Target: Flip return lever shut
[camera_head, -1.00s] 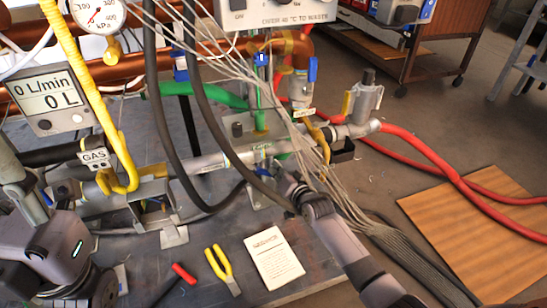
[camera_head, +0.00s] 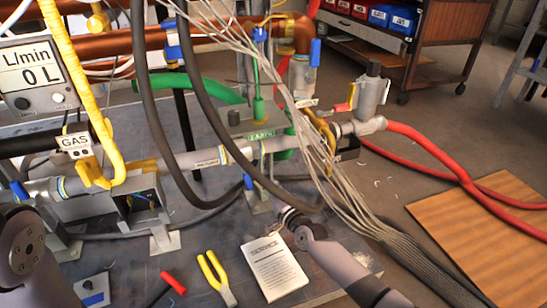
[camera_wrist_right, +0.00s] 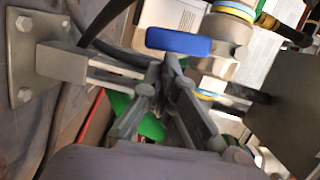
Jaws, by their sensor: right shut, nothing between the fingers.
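A blue lever (camera_wrist_right: 178,42) lies crosswise on a metal valve body with a blue and yellow ring in the right wrist view. A small blue lever (camera_head: 248,182) shows under the pipe in the head view, partly behind a black hose. No readable label marks either as the return lever. My right gripper (camera_wrist_right: 168,68) is shut and empty, its fingertips close below the blue lever; I cannot tell whether they touch it. In the head view my right wrist comes in from the lower right, and its fingertips are hard to make out. My left gripper is out of view.
Black hoses (camera_head: 152,130) and a bundle of thin grey cables (camera_head: 350,205) hang close to my right arm. Other blue levers (camera_head: 314,52) sit on the pipework. Pliers (camera_head: 215,275) and a printed sheet (camera_head: 273,266) lie on the panel. A red hose (camera_head: 440,165) runs right.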

